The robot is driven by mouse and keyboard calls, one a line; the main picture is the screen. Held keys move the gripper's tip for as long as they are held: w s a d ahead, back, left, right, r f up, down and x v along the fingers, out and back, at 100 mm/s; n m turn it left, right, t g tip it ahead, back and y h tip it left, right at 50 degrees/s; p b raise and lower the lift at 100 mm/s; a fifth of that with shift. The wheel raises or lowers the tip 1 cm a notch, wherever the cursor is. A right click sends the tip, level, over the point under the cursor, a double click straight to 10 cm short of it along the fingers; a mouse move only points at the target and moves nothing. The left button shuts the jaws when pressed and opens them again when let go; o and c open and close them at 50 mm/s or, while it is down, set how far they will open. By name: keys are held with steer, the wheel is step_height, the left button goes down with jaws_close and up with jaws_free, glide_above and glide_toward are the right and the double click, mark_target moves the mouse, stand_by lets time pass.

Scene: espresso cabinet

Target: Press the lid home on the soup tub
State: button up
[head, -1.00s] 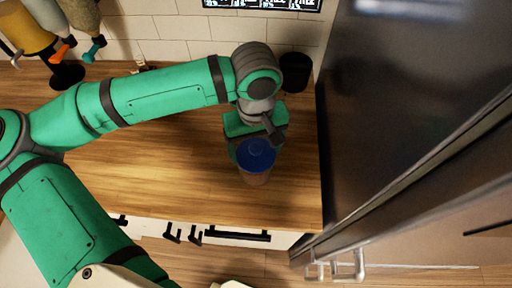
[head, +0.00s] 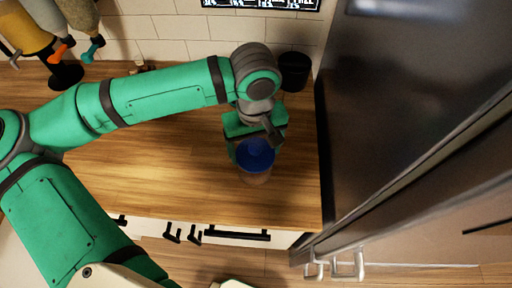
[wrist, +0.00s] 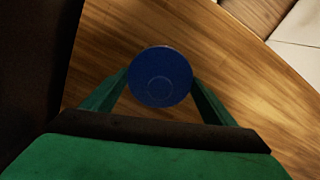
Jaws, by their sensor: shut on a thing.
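The round blue lid (head: 256,154) lies on top of the tub. It also shows in the wrist view as a blue disc (wrist: 160,77) that hides the tub below it. My gripper (head: 255,146) is around the lid and tub, with one finger on each side. In the wrist view the fingertips (wrist: 160,84) meet the sides of the disc. Whether the lid is fully seated cannot be told.
A black canister (head: 294,71) stands at the back right of the counter. A tall dark steel cabinet (head: 400,110) borders the right side. Dispensers (head: 80,15) hang at the back left. The wooden counter (head: 170,170) left of the tub is clear.

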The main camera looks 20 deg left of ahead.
steer(key=shift+s+a, duration=0.1)
stand_by(0.3)
steer(key=o, duration=1.1)
steer(key=shift+r, duration=1.35)
steer(key=shift+w+r, duration=0.2)
steer(key=shift+r, duration=1.45)
steer(key=shift+s+r, duration=0.25)
steer(key=shift+r, duration=0.25)
